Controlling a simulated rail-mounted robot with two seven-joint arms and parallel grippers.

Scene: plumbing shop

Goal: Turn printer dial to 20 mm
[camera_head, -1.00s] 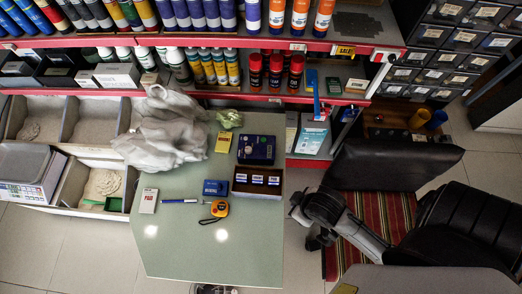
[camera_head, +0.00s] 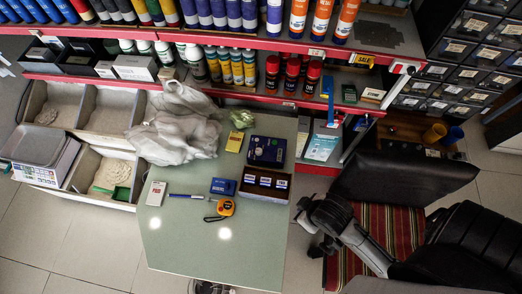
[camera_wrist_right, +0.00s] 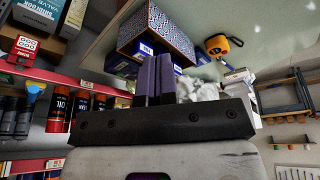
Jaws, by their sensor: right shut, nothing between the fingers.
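I cannot make out a printer dial or its setting in either view. A white appliance with a grey top (camera_head: 38,142) and a printed front panel stands at the far left in the head view. I cannot tell whether it is the printer. My right gripper (camera_wrist_right: 153,78) is shut and empty in the wrist view. Its fingers overlap the view of the patterned box (camera_wrist_right: 160,30), and the distance between them is unclear. My right arm (camera_head: 345,228) reaches in from the lower right of the head view, beside the table's right edge.
The green table (camera_head: 180,250) holds a tape measure (camera_head: 226,207), a pen (camera_head: 190,196), small boxes and a pale cloth bag (camera_head: 170,135). Red-edged shelves with cans (camera_head: 291,75) stand behind. A black chair (camera_head: 400,178) is at right. The table's front is clear.

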